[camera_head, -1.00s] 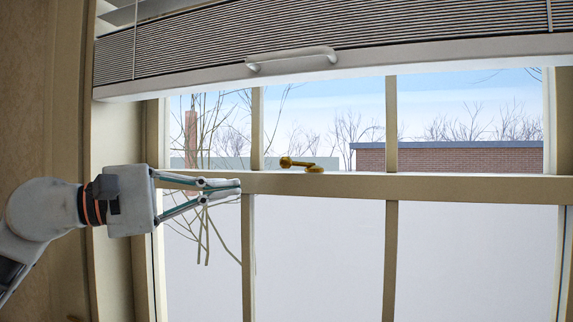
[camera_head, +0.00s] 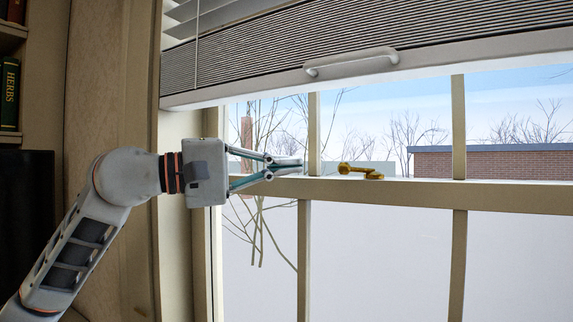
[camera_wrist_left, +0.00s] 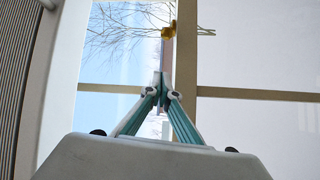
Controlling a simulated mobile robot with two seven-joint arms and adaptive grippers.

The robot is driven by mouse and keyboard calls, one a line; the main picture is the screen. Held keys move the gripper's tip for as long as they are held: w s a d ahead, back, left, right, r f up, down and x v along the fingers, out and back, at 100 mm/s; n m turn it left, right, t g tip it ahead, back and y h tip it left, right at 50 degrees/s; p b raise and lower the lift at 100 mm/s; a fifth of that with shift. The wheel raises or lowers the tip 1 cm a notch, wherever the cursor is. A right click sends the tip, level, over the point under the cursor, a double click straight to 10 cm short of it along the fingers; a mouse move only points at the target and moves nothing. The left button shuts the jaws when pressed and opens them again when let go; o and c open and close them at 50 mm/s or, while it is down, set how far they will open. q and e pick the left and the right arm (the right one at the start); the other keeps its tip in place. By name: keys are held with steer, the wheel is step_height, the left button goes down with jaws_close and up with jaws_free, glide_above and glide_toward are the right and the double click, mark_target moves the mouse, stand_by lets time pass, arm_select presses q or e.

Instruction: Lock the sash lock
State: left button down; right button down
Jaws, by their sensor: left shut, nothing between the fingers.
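The brass sash lock (camera_head: 360,171) sits on top of the window's horizontal meeting rail (camera_head: 420,192), right of an upright muntin. Its knob end points left. My left gripper (camera_head: 300,166) is shut and empty, pointing right, at about the height of the rail's top, a short gap left of the lock. My right gripper is in neither view.
A partly raised blind with a white bottom bar and handle (camera_head: 350,62) hangs above the rail. The window's left frame (camera_head: 185,250) stands behind my left arm. A dark bookshelf with books (camera_head: 10,95) is at the far left. The space right of the lock is clear.

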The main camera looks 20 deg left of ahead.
mark_target(362, 170)
arm_select(q)
steer(key=x, duration=0.7)
steer(key=shift+d+r+p, duration=0.1)
steer(key=shift+d+p, duration=0.2)
steer(key=shift+p, duration=0.1)
steer(key=shift+s+d+f, duration=0.15)
steer(key=shift+s+d, duration=0.05)
steer(key=shift+s, duration=0.4)
steer(key=shift+s+d+f, duration=0.2)
steer(key=shift+s, duration=0.35)
steer(key=shift+s+d+f, duration=0.15)
steer(key=shift+s+d, duration=0.05)
steer(key=shift+s, duration=0.4)
